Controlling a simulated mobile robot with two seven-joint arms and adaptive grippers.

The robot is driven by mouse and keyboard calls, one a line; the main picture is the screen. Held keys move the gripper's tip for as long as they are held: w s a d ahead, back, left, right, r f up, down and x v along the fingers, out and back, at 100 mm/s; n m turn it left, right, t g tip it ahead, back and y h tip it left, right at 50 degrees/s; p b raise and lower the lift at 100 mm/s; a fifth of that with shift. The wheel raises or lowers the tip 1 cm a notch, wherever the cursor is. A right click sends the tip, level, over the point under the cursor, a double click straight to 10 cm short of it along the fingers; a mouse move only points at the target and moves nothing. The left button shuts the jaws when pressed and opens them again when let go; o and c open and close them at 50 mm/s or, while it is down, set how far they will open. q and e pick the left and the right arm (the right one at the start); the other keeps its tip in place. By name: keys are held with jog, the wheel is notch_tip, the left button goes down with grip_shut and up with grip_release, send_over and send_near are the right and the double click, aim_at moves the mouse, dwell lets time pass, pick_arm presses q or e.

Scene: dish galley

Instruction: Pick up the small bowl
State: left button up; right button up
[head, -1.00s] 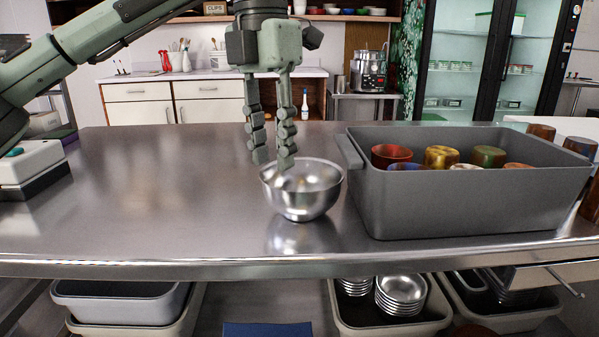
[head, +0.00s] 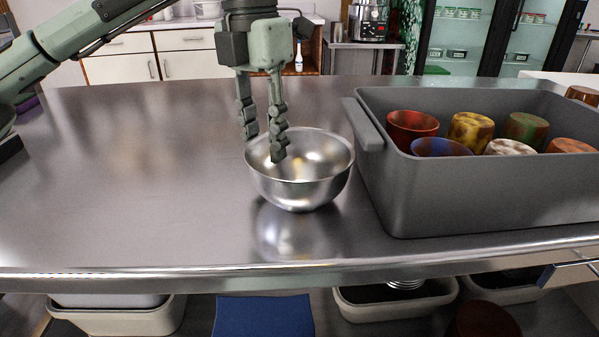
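The small bowl (head: 305,185) is shiny metal and stands upright on the steel counter, left of a grey bin. My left gripper (head: 264,150) points down at the bowl's left side. Its fingers are apart, so it is open. The right-hand finger overlaps the inside of the bowl, and the left-hand finger is by the left rim. I cannot tell whether either finger touches the bowl. My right gripper is not in view.
The grey bin (head: 480,200) holds several colored cups, among them a red cup (head: 411,128) and a yellow cup (head: 470,132). The steel counter (head: 130,190) is clear left of the bowl. Tubs and a blue item (head: 263,316) sit below the counter.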

pick_arm(q)
jog(key=shift+f, duration=0.4)
jog(key=shift+c, duration=0.4)
grip_shut()
